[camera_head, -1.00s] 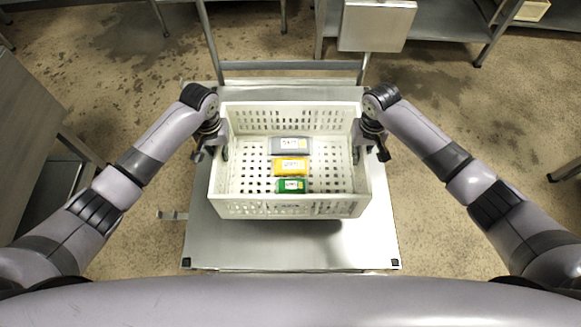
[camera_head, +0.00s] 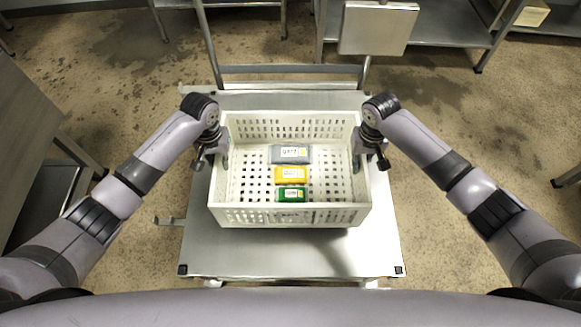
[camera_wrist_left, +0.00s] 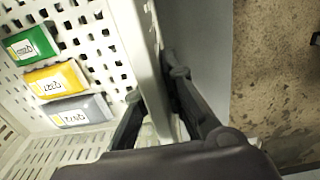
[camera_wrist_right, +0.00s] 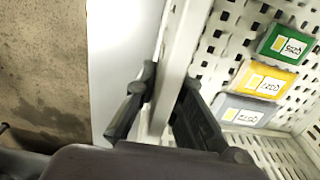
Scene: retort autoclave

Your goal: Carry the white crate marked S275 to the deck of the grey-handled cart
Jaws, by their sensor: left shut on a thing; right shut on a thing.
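The white crate (camera_head: 235,214) is perforated and sits level over the cart's steel deck (camera_head: 290,260). I cannot read a mark on the crate. My left gripper (camera_head: 216,150) is shut on its left wall, and my right gripper (camera_head: 366,148) is shut on its right wall. The wrist views show fingers on either side of each wall. A grey pack (camera_head: 291,154), a yellow pack (camera_head: 290,174) and a green pack (camera_head: 290,195) lie inside on the floor. A shadow shows on the deck below the crate's front; I cannot tell whether its base touches the deck.
The cart's grey handle frame (camera_head: 290,69) rises behind the crate. A steel bench (camera_head: 30,130) stands at the left. More steel tables (camera_head: 445,20) and a grey box (camera_head: 377,28) are at the back. Wet brown floor is open on both sides of the cart.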

